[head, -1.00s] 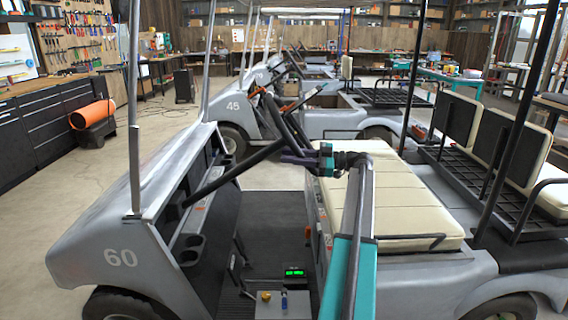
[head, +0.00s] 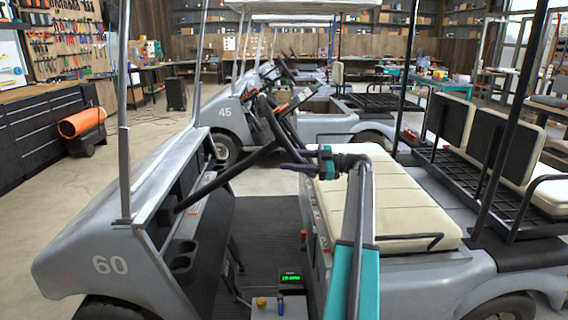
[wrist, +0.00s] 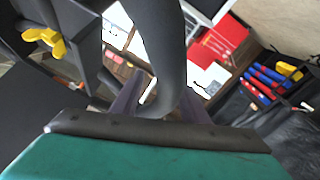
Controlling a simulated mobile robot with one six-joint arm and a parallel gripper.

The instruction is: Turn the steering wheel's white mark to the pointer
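The dark steering wheel (head: 268,118) stands tilted on its column above the floor of the grey cart numbered 60. My gripper (head: 299,161) is at the near, lower part of the rim, its purple fingers spread and pointing left. In the wrist view the dark curved rim (wrist: 173,62) passes between the two fingers (wrist: 160,103), with a light gap beside the left one. The fingers look open around it. A small white patch shows beside the rim there; I cannot tell whether it is the mark or background. I cannot make out the pointer with certainty.
The cream seat (head: 385,205) lies right of the wheel, below my arm. The cart's dashboard (head: 170,225) and roof post (head: 124,120) stand left. A box with a green display (head: 290,278) sits on the cart floor. Another cart, numbered 45 (head: 225,112), stands behind.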

